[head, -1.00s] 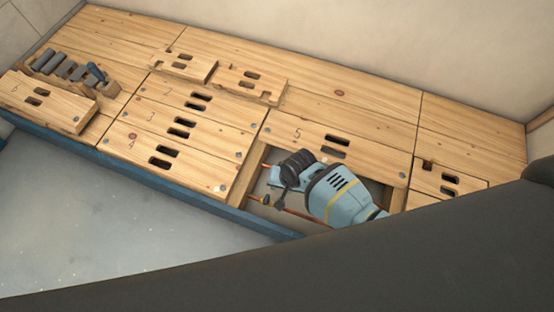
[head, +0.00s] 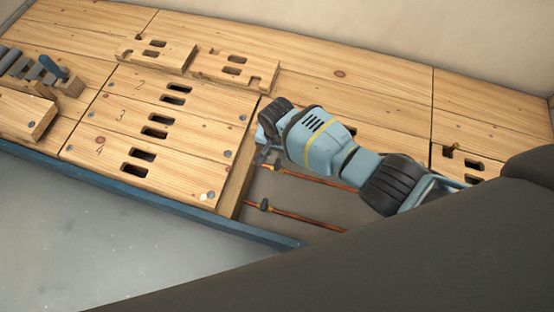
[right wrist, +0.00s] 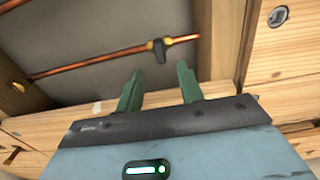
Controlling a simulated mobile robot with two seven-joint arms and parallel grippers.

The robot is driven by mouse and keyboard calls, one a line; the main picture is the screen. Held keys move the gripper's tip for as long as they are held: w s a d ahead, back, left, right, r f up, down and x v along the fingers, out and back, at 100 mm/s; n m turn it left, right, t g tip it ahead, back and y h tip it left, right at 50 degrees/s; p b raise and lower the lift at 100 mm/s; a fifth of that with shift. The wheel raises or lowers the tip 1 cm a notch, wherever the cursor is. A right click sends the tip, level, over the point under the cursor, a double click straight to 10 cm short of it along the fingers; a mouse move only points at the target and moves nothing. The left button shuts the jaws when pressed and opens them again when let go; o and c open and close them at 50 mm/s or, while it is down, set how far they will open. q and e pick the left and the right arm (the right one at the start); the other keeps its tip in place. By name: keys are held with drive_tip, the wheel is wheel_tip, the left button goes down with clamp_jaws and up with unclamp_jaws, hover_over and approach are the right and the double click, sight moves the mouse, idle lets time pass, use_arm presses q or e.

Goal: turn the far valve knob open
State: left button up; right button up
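In the head view, two copper pipes cross the floor opening. The far valve knob (head: 277,165) is small and dark on the far pipe; the near valve knob (head: 263,206) is on the near pipe. My right gripper (head: 266,136) is over the opening's far left corner, beyond both knobs; its fingertips are hard to make out there. In the right wrist view, its two green fingers (right wrist: 160,75) are apart with nothing between them. A dark valve knob (right wrist: 157,50) on a pipe lies ahead of the tips, apart from them. My left gripper is out of view.
Wooden floorboards (head: 170,125) with hand slots border the opening on the left. Cut boards (head: 235,68) lie loose behind it. A tool block (head: 62,80) stands at far left. A blue rail (head: 180,195) runs along the front edge.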

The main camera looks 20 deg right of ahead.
sight(277, 163)
wheel_tip(277, 163, down, 7)
drive_tip(key=b, duration=0.4)
drive_tip(key=shift+f, duration=0.15)
drive_tip(key=c, duration=0.6)
clamp_jaws()
